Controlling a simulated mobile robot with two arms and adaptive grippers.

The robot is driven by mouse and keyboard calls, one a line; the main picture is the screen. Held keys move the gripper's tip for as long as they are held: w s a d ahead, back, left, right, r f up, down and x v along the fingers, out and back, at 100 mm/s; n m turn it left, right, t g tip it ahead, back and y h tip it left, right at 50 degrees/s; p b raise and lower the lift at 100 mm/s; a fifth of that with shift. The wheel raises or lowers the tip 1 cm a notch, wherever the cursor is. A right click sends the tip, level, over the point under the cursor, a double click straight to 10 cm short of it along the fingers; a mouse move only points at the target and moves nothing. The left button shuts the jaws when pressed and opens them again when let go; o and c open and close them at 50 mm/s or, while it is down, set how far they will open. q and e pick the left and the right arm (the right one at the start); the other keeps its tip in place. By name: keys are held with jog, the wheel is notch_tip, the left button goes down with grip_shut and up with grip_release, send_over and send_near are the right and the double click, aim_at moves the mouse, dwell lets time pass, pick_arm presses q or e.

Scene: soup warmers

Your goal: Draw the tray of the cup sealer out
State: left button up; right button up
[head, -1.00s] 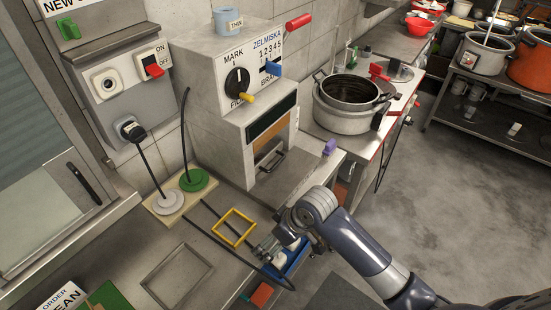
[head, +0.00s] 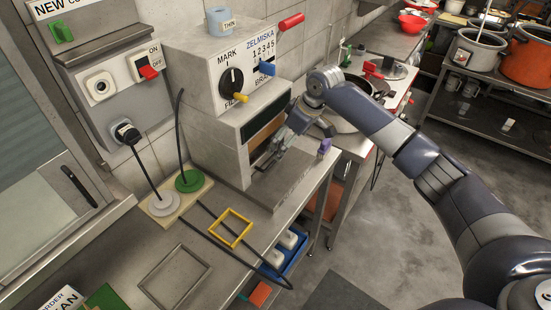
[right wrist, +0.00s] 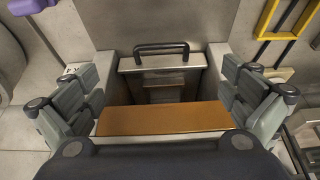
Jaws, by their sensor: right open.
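The cup sealer (head: 212,138) is a grey box with a dial, number scale and coloured knobs, standing on the steel counter. Its tray (right wrist: 165,63) shows in the right wrist view as a metal drawer front with a dark bar handle (right wrist: 161,47) on its upper edge. An orange-brown panel (right wrist: 162,119) lies nearer the camera. My right gripper (head: 276,150) is at the sealer's front opening and hides much of the tray in the head view. In the wrist view its fingers are spread to both sides of the tray, with the handle beyond them, apart. My left gripper is out of view.
A yellow frame (head: 230,228) and dark cables lie on the counter in front. A purple block (head: 324,147) is at the counter edge right of the sealer. A blue bin (head: 290,253) sits below the edge.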

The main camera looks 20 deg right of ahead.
aim_at(274, 163)
jog(key=p+x, duration=0.1)
jog(key=x, duration=0.9)
jog(key=shift+f+p, duration=0.25)
jog(key=shift+p, duration=0.1)
jog(key=c, duration=2.2)
jog(key=shift+s, duration=0.1)
jog(key=shift+c, duration=0.2)
